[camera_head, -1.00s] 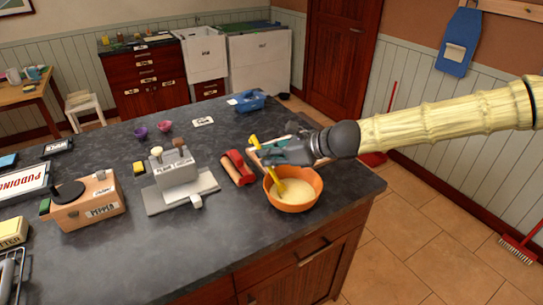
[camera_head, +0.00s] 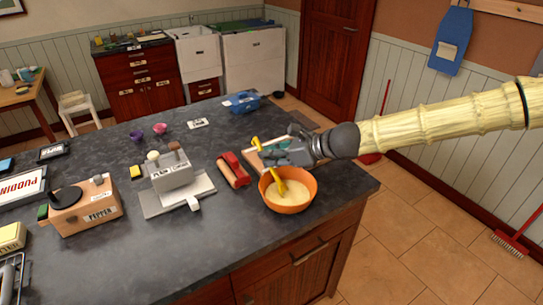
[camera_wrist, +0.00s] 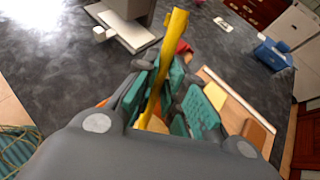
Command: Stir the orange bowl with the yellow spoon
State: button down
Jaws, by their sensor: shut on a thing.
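The orange bowl (camera_head: 290,204) stands on the dark counter near its right front corner, filled with a pale cream mixture (camera_head: 291,194). My gripper (camera_head: 268,156) is above the far side of the bowl, shut on the yellow spoon (camera_head: 257,146). The spoon is tilted, its upper end sticking up past the fingers and its lower end in the mixture. In the wrist view the yellow spoon (camera_wrist: 172,45) passes between the teal-padded fingers (camera_wrist: 155,95). The bowl is mostly hidden there, with only a bit of orange at the left of the fingers.
A red roller-like object (camera_head: 233,168) lies left of the bowl, beside a grey scale-like device (camera_head: 172,182). A light wooden board (camera_head: 254,160) lies behind my gripper. A blue container (camera_head: 241,102) stands farther back. The counter front left of the bowl is clear.

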aim_at(257, 138)
jog(key=shift+w+a+r+p, duration=0.25)
jog(key=shift+a+r+p, duration=0.55)
jog(key=shift+r, duration=0.45)
jog(key=shift+w+a+r+p, duration=0.2)
jog(key=shift+a+r+p, duration=0.3)
jog(key=shift+r+p, duration=0.65)
jog(key=shift+w+a+r+p, duration=0.25)
jog(key=shift+a+r+p, duration=0.45)
jog(key=shift+r, duration=0.7)
jog(key=shift+d, duration=0.1)
jog(key=shift+r+p, duration=1.8)
jog(key=shift+r, duration=0.25)
